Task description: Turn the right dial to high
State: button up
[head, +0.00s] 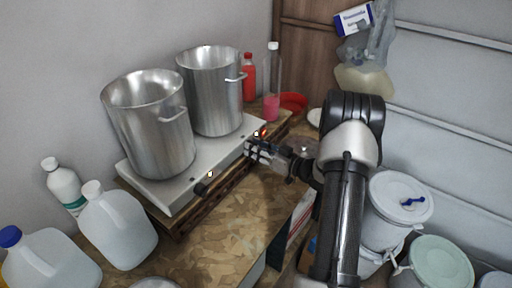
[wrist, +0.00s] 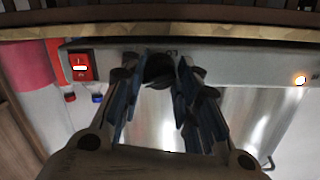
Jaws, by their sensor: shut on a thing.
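The two-burner hot plate (head: 215,160) stands on the counter with a dial at each end of its front panel. My gripper (head: 252,150) reaches the panel's right end and hides the right dial in the head view. In the wrist view the black right dial (wrist: 159,70) sits between the fingers of my gripper (wrist: 163,75), which are shut on it. The dial's pointer and setting cannot be read. The left dial (head: 201,188) is black and free. A red switch (wrist: 82,66) and a lit indicator (wrist: 299,79) show on the panel.
Two steel pots (head: 155,135) (head: 212,95) stand on the hot plate. Jugs (head: 118,225) and bottles stand to the left. A red bottle (head: 249,80) and a clear bottle with pink liquid (head: 272,85) stand behind. White drums (head: 400,200) are at right. The front counter is mostly clear.

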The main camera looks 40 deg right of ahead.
dwell(0.4)
jog(key=o, duration=1.1)
jog(key=shift+c, duration=0.2)
jog(key=shift+s, duration=0.1)
jog(key=v, duration=1.2)
